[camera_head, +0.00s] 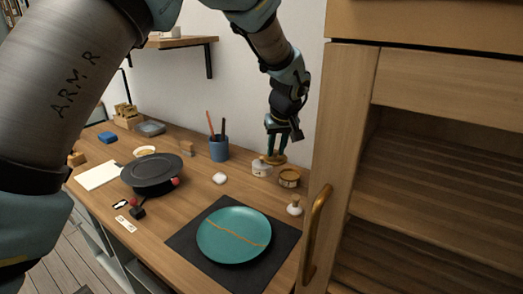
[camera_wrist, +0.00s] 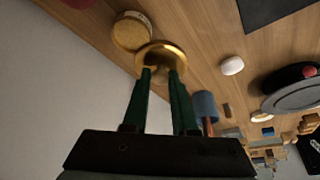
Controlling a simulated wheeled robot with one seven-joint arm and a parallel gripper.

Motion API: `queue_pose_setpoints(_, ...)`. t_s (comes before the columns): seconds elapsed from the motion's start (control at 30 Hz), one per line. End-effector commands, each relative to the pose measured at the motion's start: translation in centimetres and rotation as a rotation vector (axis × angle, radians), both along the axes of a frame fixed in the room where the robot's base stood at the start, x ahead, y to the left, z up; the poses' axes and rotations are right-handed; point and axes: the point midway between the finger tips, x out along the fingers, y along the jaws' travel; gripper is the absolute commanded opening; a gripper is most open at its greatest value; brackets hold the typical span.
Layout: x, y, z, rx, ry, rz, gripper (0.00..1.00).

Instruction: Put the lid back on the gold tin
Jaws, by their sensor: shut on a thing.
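My gripper (camera_head: 277,152) is shut on the gold lid (camera_head: 277,159), a round disc held by its middle. In the wrist view the lid (camera_wrist: 160,58) sits between the fingertips of my gripper (camera_wrist: 161,72). The gold tin (camera_head: 289,178) stands on the worktop, just right of and nearer than the lid, and looks open. The lid is beside it, not on it. Whether the lid touches the worktop or hangs above it is hard to tell.
A blue cup with sticks (camera_head: 219,149) is behind left. The wooden cabinet (camera_head: 340,150) bounds the right side.

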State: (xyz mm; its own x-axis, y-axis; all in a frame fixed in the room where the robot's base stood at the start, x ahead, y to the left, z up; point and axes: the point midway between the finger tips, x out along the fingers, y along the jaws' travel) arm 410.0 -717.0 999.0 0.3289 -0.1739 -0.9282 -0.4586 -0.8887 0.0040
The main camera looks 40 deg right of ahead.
Motion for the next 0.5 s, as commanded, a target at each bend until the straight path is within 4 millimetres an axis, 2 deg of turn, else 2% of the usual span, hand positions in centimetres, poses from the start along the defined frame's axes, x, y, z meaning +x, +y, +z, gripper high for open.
queue_pose_setpoints(0.03,-0.5,-1.3,0.6,0.003,-0.002,0.002,0.00)
queue_pose_setpoints(0.1,-0.9,-2.8,0.5,0.003,-0.005,0.009,0.00)
queue_pose_setpoints(0.2,-1.4,-4.3,0.4,0.000,-0.009,0.014,0.00)
queue_pose_setpoints(0.33,-1.6,-5.1,0.0,-0.001,-0.012,0.017,0.00)
queue_pose_setpoints(0.5,-1.7,-5.1,-0.7,-0.001,-0.012,0.018,0.00)
